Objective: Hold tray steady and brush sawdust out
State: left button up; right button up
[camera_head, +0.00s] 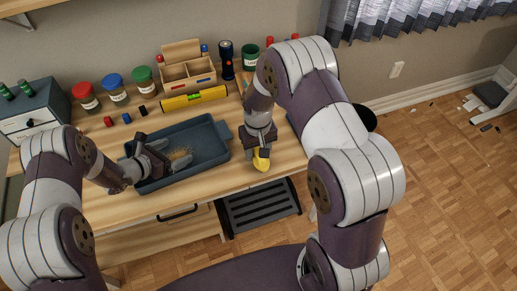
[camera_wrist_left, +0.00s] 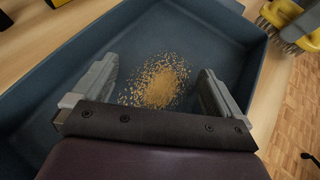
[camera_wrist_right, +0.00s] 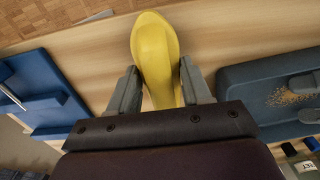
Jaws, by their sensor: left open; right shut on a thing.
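The blue-grey tray (camera_head: 212,133) lies on the wooden desk with a patch of tan sawdust (camera_head: 181,154) on its floor. My left gripper (camera_head: 164,152) is open over the tray. In the left wrist view its fingers (camera_wrist_left: 158,90) stand apart on either side of the sawdust (camera_wrist_left: 158,82); whether they touch the tray is unclear. My right gripper (camera_head: 261,146) is right of the tray, shut on the yellow brush (camera_head: 261,161). The brush's rounded yellow body (camera_wrist_right: 154,48) shows between the fingers in the right wrist view; its bristles show in the left wrist view (camera_wrist_left: 300,30).
Jars with red, blue and green lids (camera_head: 114,88), a yellow level (camera_head: 194,98), a wooden organizer (camera_head: 187,72) and a flashlight (camera_head: 227,62) stand behind the tray. A small drawer cabinet (camera_head: 35,112) is at left. A blue object (camera_wrist_right: 45,95) lies beyond the brush.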

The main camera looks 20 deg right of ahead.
pick_arm(q)
jog(key=shift+s+d, duration=0.1)
jog(key=shift+d, duration=0.1)
grip_shut()
jog(key=shift+c, duration=0.7)
grip_release()
jog(key=c, duration=0.4)
